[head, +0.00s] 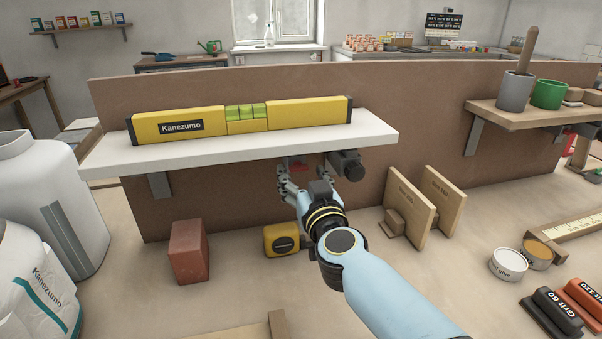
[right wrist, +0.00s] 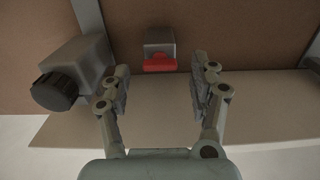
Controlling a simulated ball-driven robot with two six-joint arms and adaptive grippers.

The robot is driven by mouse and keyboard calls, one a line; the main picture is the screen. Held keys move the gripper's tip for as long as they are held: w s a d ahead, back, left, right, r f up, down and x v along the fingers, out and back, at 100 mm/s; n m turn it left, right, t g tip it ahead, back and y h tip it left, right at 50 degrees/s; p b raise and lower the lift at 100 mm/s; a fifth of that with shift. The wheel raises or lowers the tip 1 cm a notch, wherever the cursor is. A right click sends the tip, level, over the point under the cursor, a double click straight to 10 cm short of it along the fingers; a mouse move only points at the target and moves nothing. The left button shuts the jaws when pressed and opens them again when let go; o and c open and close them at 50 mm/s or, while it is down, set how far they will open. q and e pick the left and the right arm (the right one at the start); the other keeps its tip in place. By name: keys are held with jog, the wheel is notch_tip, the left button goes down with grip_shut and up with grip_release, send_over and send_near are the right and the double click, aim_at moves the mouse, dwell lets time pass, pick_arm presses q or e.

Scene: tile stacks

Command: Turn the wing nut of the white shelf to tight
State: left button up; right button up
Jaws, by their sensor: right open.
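The white shelf (head: 240,146) is fixed to a brown panel and carries a yellow spirit level (head: 240,115). The red wing nut (right wrist: 160,62) sits on a grey block (right wrist: 160,40) under the shelf. In the head view the red wing nut (head: 299,168) shows only in part, just above my right gripper (head: 288,178). In the right wrist view my right gripper (right wrist: 162,95) is open, with one finger on each side of the wing nut's line. The nut lies a little beyond the fingertips and does not appear touched. My left gripper is not in view.
A dark knob on a grey block (right wrist: 75,75) stands close beside the left finger in the right wrist view; it also shows under the shelf (head: 346,165). A red brick (head: 189,252), a yellow tape measure (head: 282,241) and wooden boards (head: 410,208) stand below.

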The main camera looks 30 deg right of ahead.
jog(key=shift+w+d, duration=0.2)
jog(key=shift+w, duration=0.5)
jog(key=c, duration=1.2)
pick_arm(q)
jog(key=shift+w, duration=0.45)
pick_arm(e)
jog(key=shift+o, duration=0.2)
